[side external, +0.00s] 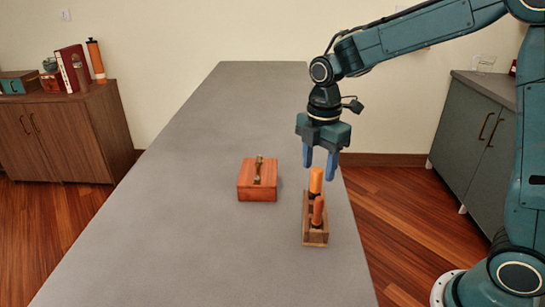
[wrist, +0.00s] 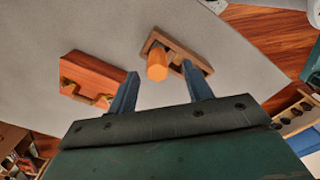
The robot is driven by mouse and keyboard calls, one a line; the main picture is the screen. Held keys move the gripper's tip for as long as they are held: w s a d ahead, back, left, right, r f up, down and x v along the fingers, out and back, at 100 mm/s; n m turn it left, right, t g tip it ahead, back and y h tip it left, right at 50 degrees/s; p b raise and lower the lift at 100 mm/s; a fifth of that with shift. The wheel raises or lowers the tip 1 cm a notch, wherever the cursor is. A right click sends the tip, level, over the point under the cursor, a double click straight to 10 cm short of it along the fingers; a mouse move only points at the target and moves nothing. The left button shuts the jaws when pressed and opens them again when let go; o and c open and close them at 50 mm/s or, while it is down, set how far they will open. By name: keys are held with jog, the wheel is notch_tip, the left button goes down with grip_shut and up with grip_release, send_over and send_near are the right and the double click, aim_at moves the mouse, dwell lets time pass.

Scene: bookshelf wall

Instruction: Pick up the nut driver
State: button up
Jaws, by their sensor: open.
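A small wooden rack (side external: 315,238) stands on the grey table, holding two upright orange-handled tools. The taller orange handle (side external: 316,181) is at the back and the shorter, redder one (side external: 318,209) is in front. I cannot tell which is the nut driver, as their lower ends are hidden in the rack. My gripper (side external: 320,165) points down, open and empty, just above the taller handle. In the wrist view the larger orange handle (wrist: 157,68) shows between my two blue fingers, with the rack (wrist: 195,60) behind it.
A reddish wooden box (side external: 258,188) with a brass-coloured handle sits on the table left of the rack. The grey table (side external: 200,150) is otherwise clear. A brown cabinet (side external: 75,130) with books stands at the left, and a grey cabinet (side external: 470,130) at the right.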

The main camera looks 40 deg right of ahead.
aim_at(316, 181)
jog(key=shift+f, duration=0.2)
jog(key=shift+w+f, duration=0.15)
jog(key=shift+f, duration=2.35)
jog(key=shift+c, duration=0.4)
grip_shut()
